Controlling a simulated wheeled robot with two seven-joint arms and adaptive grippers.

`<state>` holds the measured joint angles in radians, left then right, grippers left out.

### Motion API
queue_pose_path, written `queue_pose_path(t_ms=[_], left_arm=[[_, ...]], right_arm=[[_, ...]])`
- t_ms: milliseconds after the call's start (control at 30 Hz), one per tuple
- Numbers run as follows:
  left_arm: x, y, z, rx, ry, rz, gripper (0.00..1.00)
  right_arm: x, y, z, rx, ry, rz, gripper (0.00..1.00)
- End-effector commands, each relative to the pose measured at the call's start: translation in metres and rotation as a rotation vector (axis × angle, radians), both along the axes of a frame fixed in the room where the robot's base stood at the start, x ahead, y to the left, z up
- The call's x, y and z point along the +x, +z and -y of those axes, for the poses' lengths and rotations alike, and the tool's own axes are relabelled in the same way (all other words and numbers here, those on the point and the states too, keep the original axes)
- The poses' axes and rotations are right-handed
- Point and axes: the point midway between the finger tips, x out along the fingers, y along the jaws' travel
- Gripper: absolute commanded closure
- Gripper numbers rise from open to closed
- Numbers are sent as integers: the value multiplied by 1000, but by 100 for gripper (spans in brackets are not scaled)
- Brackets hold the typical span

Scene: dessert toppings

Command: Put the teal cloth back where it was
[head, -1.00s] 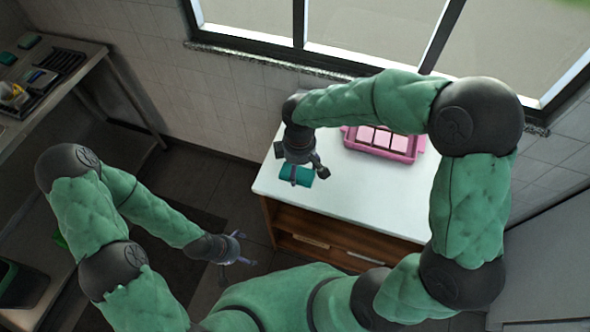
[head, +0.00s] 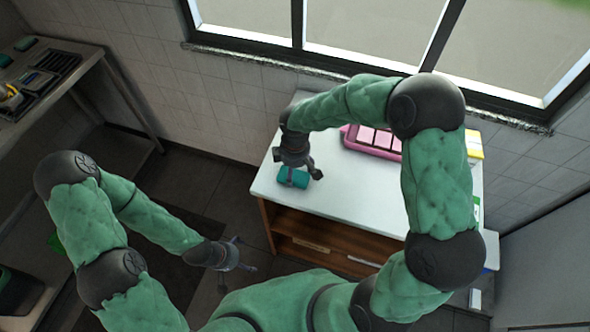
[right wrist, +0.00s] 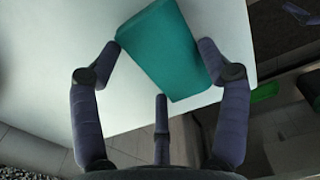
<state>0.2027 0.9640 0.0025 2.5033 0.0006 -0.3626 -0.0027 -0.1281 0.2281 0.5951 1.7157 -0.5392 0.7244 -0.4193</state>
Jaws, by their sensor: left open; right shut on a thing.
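The teal cloth (head: 299,182) is a folded block at the left front part of the white counter top (head: 335,190). My right gripper (head: 297,172) is over it, shut on it. In the right wrist view the teal cloth (right wrist: 160,50) sits between the fingertips of my right gripper (right wrist: 160,55), with one finger at each side and a third below. I cannot tell whether the cloth touches the counter or is slightly raised. My left gripper (head: 240,256) is open and empty, low above the floor, left of the counter.
A pink tray (head: 352,141) with pale squares stands at the back of the counter, partly behind my right arm. A yellow-and-white box (head: 474,147) is at the back right. A metal shelf unit with a dark rack (head: 50,70) and teal items (head: 26,44) stands far left.

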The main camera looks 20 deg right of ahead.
Motion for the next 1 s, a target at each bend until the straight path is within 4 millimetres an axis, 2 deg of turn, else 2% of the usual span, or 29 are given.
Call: queue_pose_path(t_ms=[200,233,300,733,867,1000], left_arm=[[0,-3,0,0,0,0,0],[0,-2,0,0,0,0,0],[0,-2,0,0,0,0,0],[0,1,0,0,0,0,0],[0,6,0,0,0,0,0],[0,14,0,0,0,0,0]], right_arm=[[0,-4,0,0,0,0,55],[0,-3,0,0,0,0,16],[0,-3,0,0,0,0,0],[0,1,0,0,0,0,0],[1,16,0,0,0,2,0],[1,44,0,1,-1,4,0]])
